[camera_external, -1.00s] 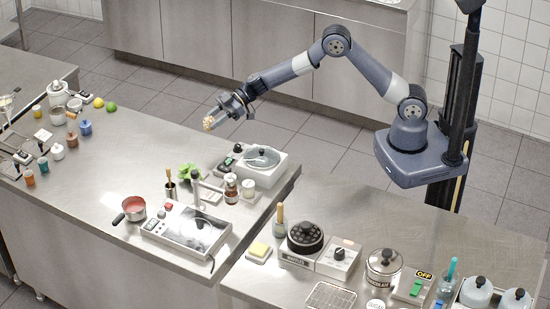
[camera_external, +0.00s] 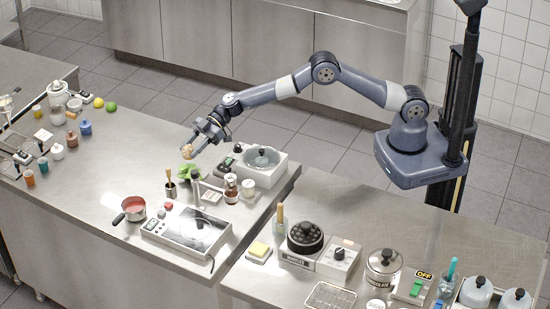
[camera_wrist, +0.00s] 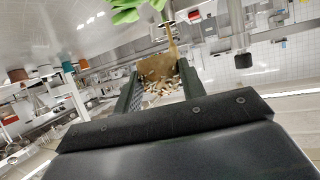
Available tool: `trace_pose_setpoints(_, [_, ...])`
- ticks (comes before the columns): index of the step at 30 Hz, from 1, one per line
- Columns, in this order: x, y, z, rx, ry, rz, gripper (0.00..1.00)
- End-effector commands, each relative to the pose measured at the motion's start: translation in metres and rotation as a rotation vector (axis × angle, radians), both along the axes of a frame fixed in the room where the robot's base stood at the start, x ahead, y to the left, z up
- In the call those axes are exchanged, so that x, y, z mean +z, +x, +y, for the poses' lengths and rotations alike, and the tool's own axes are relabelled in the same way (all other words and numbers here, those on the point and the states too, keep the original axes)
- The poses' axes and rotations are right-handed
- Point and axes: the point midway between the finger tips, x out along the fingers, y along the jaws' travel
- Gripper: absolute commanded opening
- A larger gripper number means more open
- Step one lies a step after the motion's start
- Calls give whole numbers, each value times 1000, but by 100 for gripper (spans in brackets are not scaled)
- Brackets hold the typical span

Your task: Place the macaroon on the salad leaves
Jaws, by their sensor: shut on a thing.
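My gripper (camera_external: 194,146) is shut on the macaroon (camera_external: 187,151), a small pale tan lump at its fingertips. In the wrist view the macaroon (camera_wrist: 158,76) is tan and rough, between the two dark fingers (camera_wrist: 159,92). The green salad leaves (camera_external: 187,175) are on the steel counter, just below the macaroon in the external view. They also show at the top of the wrist view (camera_wrist: 126,10), partly cut off. The macaroon is held above the counter and looks apart from the leaves. Its exact height over them I cannot tell.
A white appliance with a round lid (camera_external: 262,161) stands right of the leaves. A dark pot with a wooden-handled tool (camera_external: 170,188), a brown bottle (camera_external: 231,189) and a flat hotplate (camera_external: 190,229) stand in front. The counter left of the leaves (camera_external: 125,155) is clear.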

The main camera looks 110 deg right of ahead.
Motion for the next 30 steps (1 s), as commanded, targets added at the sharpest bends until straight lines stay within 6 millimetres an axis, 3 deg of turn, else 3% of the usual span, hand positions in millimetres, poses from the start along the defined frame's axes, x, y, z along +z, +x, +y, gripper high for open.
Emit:
trace_pose_setpoints(12, [-43,0,0,-1,1,-1,14])
trace_pose_setpoints(23, [-47,0,0,-1,1,-2,14])
trace_pose_setpoints(24, [-47,0,0,-1,0,-2,42])
trace_pose_setpoints(30, [-47,0,0,-1,0,-2,58])
